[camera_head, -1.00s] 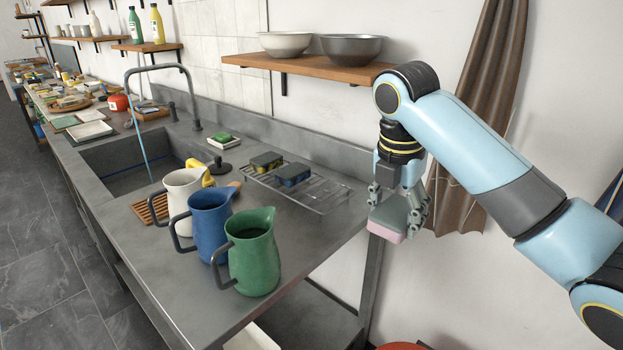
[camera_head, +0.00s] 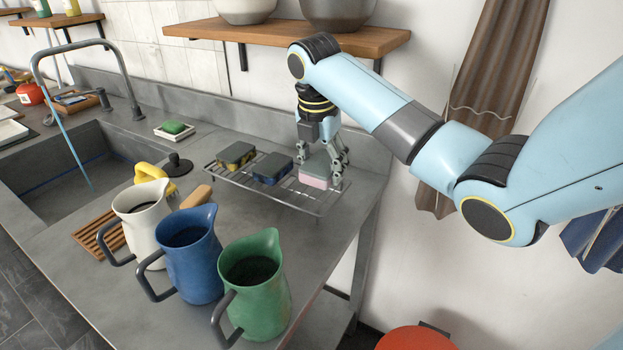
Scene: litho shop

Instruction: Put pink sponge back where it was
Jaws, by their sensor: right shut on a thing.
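The pink sponge (camera_head: 316,181), pink below with a grey-green top, is at the right end of the wire rack (camera_head: 264,201). My right gripper (camera_head: 322,168) points down and is shut on the sponge from above. I cannot tell whether the sponge's underside touches the rack wires. To its left on the rack lie a sponge with a blue lower side (camera_head: 271,168) and one with a yellow lower side (camera_head: 236,156), both with dark tops. My left gripper is not in view.
White (camera_head: 143,215), blue (camera_head: 190,254) and green (camera_head: 256,290) jugs stand in front of the rack. A shelf (camera_head: 300,37) with two bowls hangs above and behind. A green sponge in a dish (camera_head: 174,130) sits left, by the sink (camera_head: 75,170).

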